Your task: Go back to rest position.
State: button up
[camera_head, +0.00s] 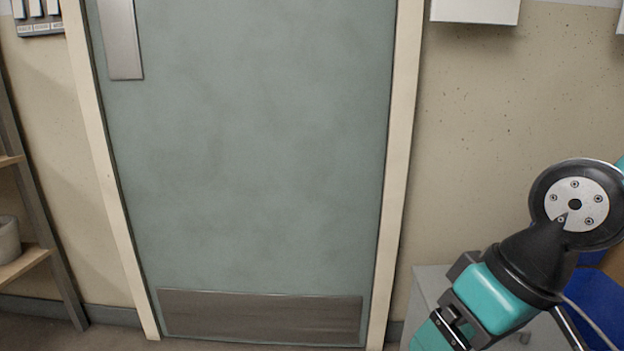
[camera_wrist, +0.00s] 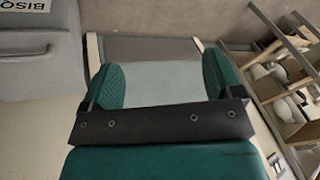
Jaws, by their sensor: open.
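My gripper (camera_wrist: 160,85) shows in the wrist view with its two teal, ribbed fingers wide apart. Nothing is between them, and the door lies beyond the gap. In the head view my arm is at the right, with part of the teal gripper body low in the picture; the fingertips are cut off or hidden there. A closed grey-green door (camera_head: 250,150) in a cream frame fills the middle of the head view, apart from the arm. No glaze bucket can be made out for certain.
A shelf rack (camera_head: 25,262) with a pale vessel (camera_head: 8,240) stands at the left; a rack with several pale vessels (camera_wrist: 285,105) shows at the wrist view's right. A grey cabinet (camera_head: 432,282) stands behind my arm. A blue object (camera_head: 590,298) is partly hidden. The floor before the door looks clear.

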jog(key=s+a+r+n+g, duration=0.2)
jog(key=s+r+n, duration=0.1)
jog(key=s, duration=0.2)
notch_tip(320, 180, up, 37)
jog(key=p, duration=3.8)
jog(key=shift+w+d+f+m, duration=0.15)
jog(key=shift+w+d+m, duration=0.1)
jog(key=shift+w+m, duration=0.15)
